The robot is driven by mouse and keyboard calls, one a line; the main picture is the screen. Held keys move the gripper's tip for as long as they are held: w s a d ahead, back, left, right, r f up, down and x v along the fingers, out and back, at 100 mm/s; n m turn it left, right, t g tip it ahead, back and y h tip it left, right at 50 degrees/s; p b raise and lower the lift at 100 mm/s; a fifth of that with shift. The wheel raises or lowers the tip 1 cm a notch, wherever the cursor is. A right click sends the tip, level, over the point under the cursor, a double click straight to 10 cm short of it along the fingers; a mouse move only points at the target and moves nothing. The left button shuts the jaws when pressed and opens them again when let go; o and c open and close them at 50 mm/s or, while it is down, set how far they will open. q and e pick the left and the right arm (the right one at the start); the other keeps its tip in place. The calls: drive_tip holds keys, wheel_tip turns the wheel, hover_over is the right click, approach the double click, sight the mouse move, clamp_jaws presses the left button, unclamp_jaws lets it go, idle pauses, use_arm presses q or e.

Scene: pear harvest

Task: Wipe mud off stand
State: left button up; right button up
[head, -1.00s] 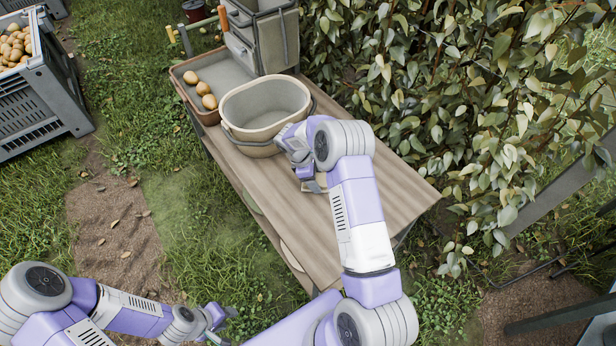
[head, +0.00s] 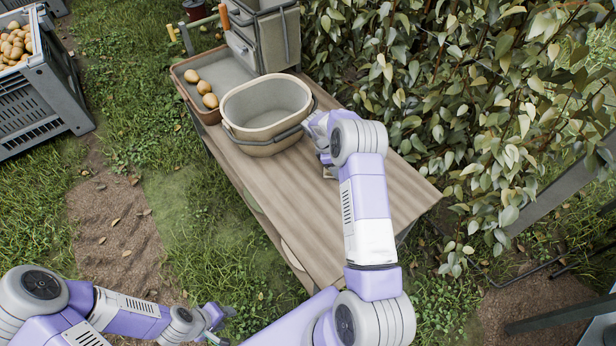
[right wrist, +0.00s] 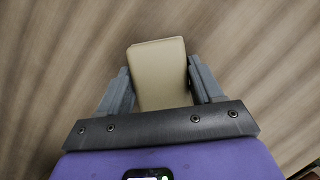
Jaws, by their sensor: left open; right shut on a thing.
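The stand (head: 300,215) is a wooden-topped table running from the pear tray toward me. My right gripper (right wrist: 160,84) is shut on a beige block-like pad (right wrist: 158,60), which shows between its fingers in the right wrist view, over the streaked wood. In the head view my right arm hides most of the gripper and pad, just right of the basket. I cannot tell whether the pad touches the wood. No distinct mud patch can be made out on the visible top. My left gripper (head: 218,322) is open and empty, low over the grass at the bottom left.
A beige basket (head: 262,143) with a dark handle stands on the table. Behind it are a tray (head: 184,80) with several pears and a grey box (head: 262,45). A grey crate (head: 40,110) of pears stands far left. Leafy branches (head: 470,100) crowd the table's right side.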

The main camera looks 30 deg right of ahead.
drive_tip(key=shift+a, duration=0.6)
drive_tip(key=shift+s+a+p, duration=0.15)
drive_tip(key=shift+a+p, duration=0.15)
drive_tip(key=shift+a, duration=2)
drive_tip(key=shift+s+a+p, duration=0.2)
drive_tip(key=shift+a+p, duration=0.1)
drive_tip(key=shift+a, duration=3.85)
drive_tip(key=shift+r+p, duration=0.35)
drive_tip(key=shift+p, duration=0.05)
wheel_tip(320, 180, up, 2)
drive_tip(key=shift+r+p, duration=0.25)
drive_tip(key=shift+p, duration=0.35)
drive_tip(key=shift+r+p, duration=1.75)
drive_tip(key=shift+r, duration=0.7)
